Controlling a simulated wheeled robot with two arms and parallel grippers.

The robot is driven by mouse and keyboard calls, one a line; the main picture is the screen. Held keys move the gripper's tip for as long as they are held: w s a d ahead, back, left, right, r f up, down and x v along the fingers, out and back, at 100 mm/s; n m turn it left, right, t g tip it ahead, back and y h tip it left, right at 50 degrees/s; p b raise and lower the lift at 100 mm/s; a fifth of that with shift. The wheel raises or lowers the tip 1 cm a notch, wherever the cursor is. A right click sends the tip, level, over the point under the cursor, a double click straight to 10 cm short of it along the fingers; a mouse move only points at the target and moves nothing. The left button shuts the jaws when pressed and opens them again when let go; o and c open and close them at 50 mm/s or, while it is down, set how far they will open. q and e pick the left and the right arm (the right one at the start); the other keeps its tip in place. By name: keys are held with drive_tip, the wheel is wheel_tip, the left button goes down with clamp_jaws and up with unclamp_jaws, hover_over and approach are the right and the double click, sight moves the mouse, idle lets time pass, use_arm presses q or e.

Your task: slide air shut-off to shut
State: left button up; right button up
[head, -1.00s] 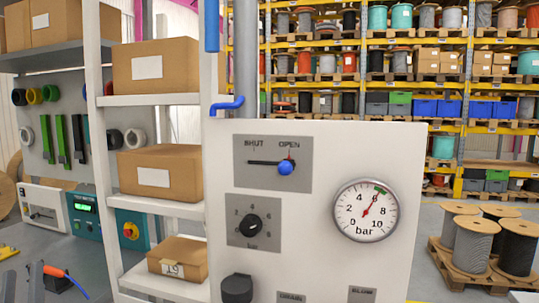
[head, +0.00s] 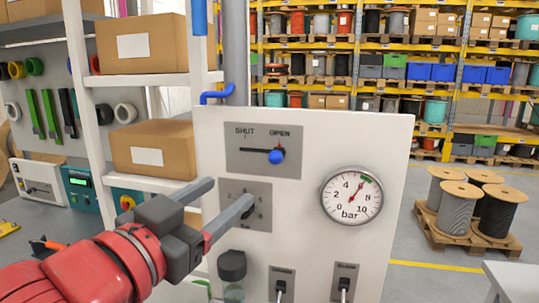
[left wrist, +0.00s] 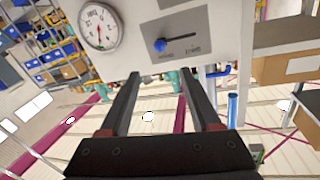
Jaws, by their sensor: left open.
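The air shut-off is a slider with a blue knob (head: 277,156) on a grey plate (head: 245,165) on the white panel. The knob sits at the right end of its slot, under OPEN; SHUT is at the left end. My left gripper (head: 230,192) is open and empty, in front of the panel, below and left of the knob in the head view. Its fingers partly cover the regulator dial (head: 247,212). In the left wrist view the blue knob (left wrist: 159,45) shows beyond the open fingertips (left wrist: 160,74), with a gap between. My right gripper is not in view.
A round gauge (head: 351,195) is right of the slider. Two small toggles, one of them here (head: 281,288), sit at the panel's bottom. A blue pipe handle (head: 220,94) juts out at the top left. A shelf with boxes (head: 152,147) stands left of the panel.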

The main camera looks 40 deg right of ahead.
use_arm(q)
drive_tip(key=p, duration=0.4)
approach(272, 160)
drive_tip(key=p+x, duration=0.4)
drive_tip(key=x, duration=0.5)
drive_tip(key=shift+d, duration=0.1)
clamp_jaws()
idle(0.8)
